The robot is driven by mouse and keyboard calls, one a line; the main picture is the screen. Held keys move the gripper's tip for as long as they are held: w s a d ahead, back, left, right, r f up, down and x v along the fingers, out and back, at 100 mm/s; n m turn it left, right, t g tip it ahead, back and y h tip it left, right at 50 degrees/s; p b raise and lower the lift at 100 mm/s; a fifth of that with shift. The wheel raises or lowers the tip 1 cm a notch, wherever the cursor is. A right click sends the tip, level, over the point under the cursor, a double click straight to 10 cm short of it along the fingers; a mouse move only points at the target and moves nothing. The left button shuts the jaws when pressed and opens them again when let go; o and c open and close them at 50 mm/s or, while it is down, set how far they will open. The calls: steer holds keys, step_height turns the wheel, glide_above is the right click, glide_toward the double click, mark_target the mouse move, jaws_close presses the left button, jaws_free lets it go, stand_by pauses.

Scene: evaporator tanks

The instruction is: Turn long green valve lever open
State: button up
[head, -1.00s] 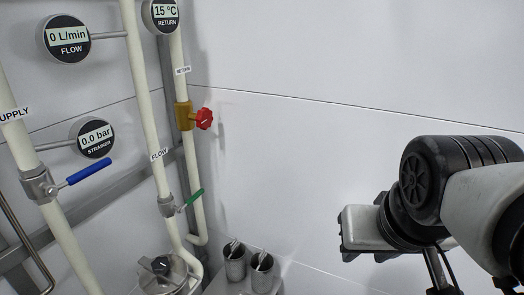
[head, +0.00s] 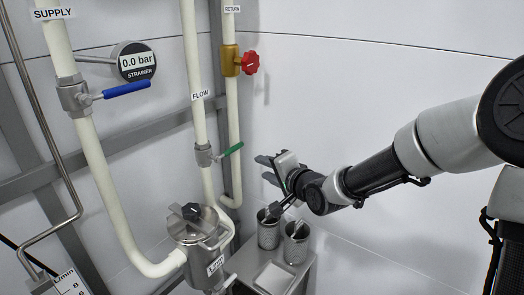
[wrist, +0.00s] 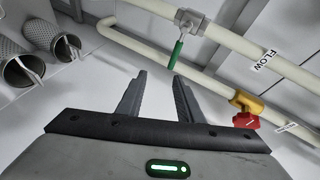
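The green valve lever (head: 232,149) sticks out to the right and slightly up from a grey metal valve body (head: 204,155) on the FLOW pipe. In the wrist view the green lever (wrist: 176,53) hangs from its valve (wrist: 189,20) at the top, ahead of the fingers and above the gap between them. My gripper (head: 264,168) is to the right of the lever in the head view, its fingers pointing left toward the pipes. In the wrist view my gripper (wrist: 158,82) is open and empty, its two fingers apart. It does not touch the lever.
A blue lever (head: 127,89) is on the SUPPLY pipe (head: 105,185). A red valve knob (head: 250,63) sits on the RETURN pipe above. Two metal mesh cups (head: 295,243) and a strainer pot (head: 197,225) stand below my gripper. The wall right of the pipes is bare.

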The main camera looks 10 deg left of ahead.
mark_target(235, 149)
steer(key=shift+m+t+y, duration=0.3)
steer(key=shift+m+y, duration=0.5)
steer(key=shift+y, duration=0.1)
steer(key=x, duration=0.6)
steer(key=b+x, duration=0.1)
steer(key=x, duration=0.5)
steer(key=b+x, duration=0.1)
steer(key=x, duration=0.5)
steer(key=shift+a+r, duration=0.25)
steer(key=shift+a, duration=0.35)
jaws_close()
